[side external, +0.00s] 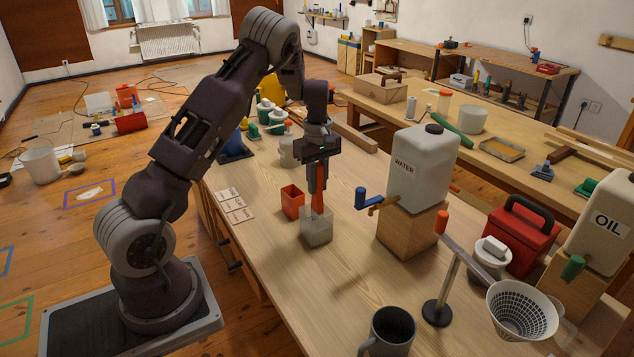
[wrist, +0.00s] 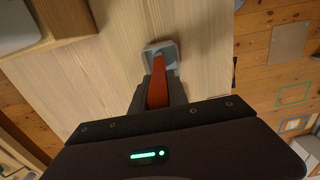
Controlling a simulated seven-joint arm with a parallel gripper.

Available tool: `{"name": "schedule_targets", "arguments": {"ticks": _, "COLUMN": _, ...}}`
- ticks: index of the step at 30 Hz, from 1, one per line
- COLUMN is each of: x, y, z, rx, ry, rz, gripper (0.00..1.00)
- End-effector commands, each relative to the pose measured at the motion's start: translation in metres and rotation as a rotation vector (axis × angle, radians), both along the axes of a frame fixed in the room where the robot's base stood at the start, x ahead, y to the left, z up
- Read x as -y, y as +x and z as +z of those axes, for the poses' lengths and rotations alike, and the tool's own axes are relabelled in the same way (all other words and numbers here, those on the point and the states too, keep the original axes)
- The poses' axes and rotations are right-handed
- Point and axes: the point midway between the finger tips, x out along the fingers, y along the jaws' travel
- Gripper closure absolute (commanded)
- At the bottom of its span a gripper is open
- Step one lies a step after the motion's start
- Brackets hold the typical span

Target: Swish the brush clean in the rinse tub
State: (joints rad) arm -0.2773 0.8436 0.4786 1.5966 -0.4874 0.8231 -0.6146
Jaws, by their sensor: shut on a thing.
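The brush (side external: 317,201) has a red handle and stands roughly upright, pointing down. My gripper (side external: 317,188) is shut on its handle. The rinse tub (side external: 316,232) is a small, pale, translucent square container on the workbench, directly below my gripper. The brush's lower end reaches the tub's opening; its bristles are hidden or too blurred to make out. In the wrist view the red brush (wrist: 158,84) runs from between the dark fingers (wrist: 157,92) towards the grey tub (wrist: 150,47), overlapping it. I cannot tell the water level in the tub.
An open red container (side external: 292,204) stands just left of the tub. A white WATER canister (side external: 422,165) with a blue-handled tap sits on a wooden block to the right. A grey mug (side external: 390,330) and a strainer (side external: 522,312) are nearer the front. The bench between is clear.

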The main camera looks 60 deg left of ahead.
Motion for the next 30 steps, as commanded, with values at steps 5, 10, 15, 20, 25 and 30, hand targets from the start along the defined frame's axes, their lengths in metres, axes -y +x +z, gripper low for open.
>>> {"name": "schedule_targets", "arguments": {"ticks": 5, "x": 0.000, "y": -0.013, "z": 0.001, "rx": 0.001, "ry": 0.001, "rz": 0.001, "gripper": 1.00}}
{"name": "schedule_targets", "arguments": {"ticks": 10, "x": 0.000, "y": 0.006, "z": 0.000, "rx": 0.001, "ry": 0.001, "rz": -0.002, "gripper": 1.00}}
{"name": "schedule_targets", "arguments": {"ticks": 15, "x": 0.000, "y": -0.006, "z": 0.001, "rx": 0.001, "ry": -0.001, "rz": 0.004, "gripper": 1.00}}
{"name": "schedule_targets", "arguments": {"ticks": 20, "x": 0.000, "y": -0.012, "z": 0.000, "rx": 0.002, "ry": 0.001, "rz": 0.001, "gripper": 1.00}}
{"name": "schedule_targets", "arguments": {"ticks": 25, "x": 0.000, "y": 0.007, "z": 0.000, "rx": 0.001, "ry": 0.001, "rz": 0.000, "gripper": 1.00}}
{"name": "schedule_targets", "arguments": {"ticks": 30, "x": 0.000, "y": -0.008, "z": 0.001, "rx": 0.001, "ry": -0.002, "rz": 0.003, "gripper": 1.00}}
